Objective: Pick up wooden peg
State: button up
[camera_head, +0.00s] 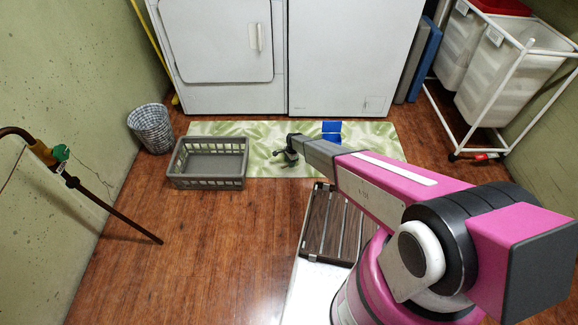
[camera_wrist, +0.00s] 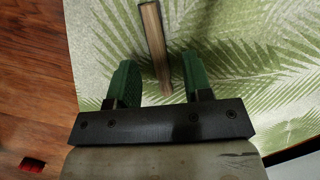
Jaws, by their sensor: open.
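The wooden peg (camera_wrist: 155,45) is a brown stick lying on the leaf-patterned mat (camera_wrist: 250,60) in the wrist view. Its near end reaches between the two green fingers of my gripper (camera_wrist: 160,82), and its far end runs to the top edge of the picture. The fingers are open, with a gap on each side of the peg; I cannot tell how high they are above it. In the head view my gripper (camera_head: 287,153) is over the mat (camera_head: 230,130), and the peg cannot be made out there.
A grey plastic basket (camera_head: 209,184) stands left of my gripper, overlapping the mat. A checkered bin (camera_head: 151,128), white appliances (camera_head: 225,50) and a blue item (camera_head: 331,132) are nearby. A slatted rack (camera_head: 325,230) is in front. Wooden floor is clear at front left.

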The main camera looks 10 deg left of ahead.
jog(key=shift+f, duration=0.5)
grip_shut()
jog(key=shift+r, duration=0.15)
